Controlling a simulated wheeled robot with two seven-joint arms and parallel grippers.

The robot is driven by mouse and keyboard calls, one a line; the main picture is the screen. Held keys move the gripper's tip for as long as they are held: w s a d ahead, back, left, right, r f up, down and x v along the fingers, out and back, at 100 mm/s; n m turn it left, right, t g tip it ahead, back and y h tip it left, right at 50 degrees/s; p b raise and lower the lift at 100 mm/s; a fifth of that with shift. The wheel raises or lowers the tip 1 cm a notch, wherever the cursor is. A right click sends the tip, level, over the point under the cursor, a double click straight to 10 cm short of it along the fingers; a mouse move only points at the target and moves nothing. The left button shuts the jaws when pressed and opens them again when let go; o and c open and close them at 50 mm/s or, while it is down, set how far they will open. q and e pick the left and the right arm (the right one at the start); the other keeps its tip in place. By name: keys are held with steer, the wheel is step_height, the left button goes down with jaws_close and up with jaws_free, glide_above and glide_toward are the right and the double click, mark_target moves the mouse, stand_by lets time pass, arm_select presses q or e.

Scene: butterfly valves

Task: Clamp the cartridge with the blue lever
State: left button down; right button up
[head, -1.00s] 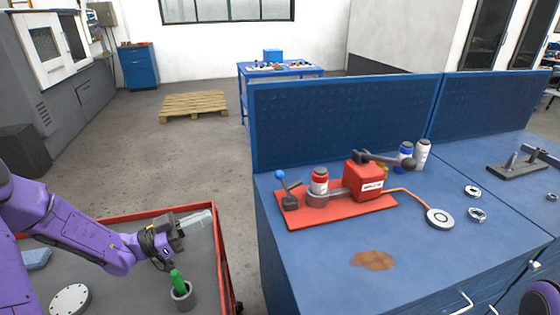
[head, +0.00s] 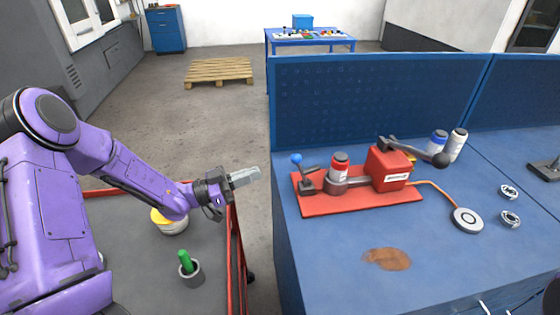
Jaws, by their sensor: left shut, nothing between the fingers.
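A lever with a blue ball knob (head: 296,159) stands at the left end of a red base plate (head: 375,209) on the blue workbench. Its arm leans up and to the left from a dark clamp block. Just right of it a red cartridge with a pale band (head: 340,167) stands upright in a grey holder (head: 336,187). My left gripper (head: 245,177) is shut and empty, its fingers pointing right, over the gap between the red cart and the bench. It is left of the blue knob and apart from it. My right gripper is out of view.
A red box (head: 388,168) with a black-knobbed lever (head: 420,152) stands on the same plate. A cable runs to a round grey disc (head: 467,220). A blue pegboard panel (head: 370,102) rises behind. The red-rimmed cart (head: 235,245) holds a green item (head: 184,261) in a grey cup.

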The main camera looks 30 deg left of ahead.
arm_select(q)
steer(key=p+x, duration=0.2)
steer(key=x, duration=0.6)
steer(key=shift+d, duration=0.15)
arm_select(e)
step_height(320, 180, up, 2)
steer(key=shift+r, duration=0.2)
arm_select(q)
steer(key=shift+w, duration=0.15)
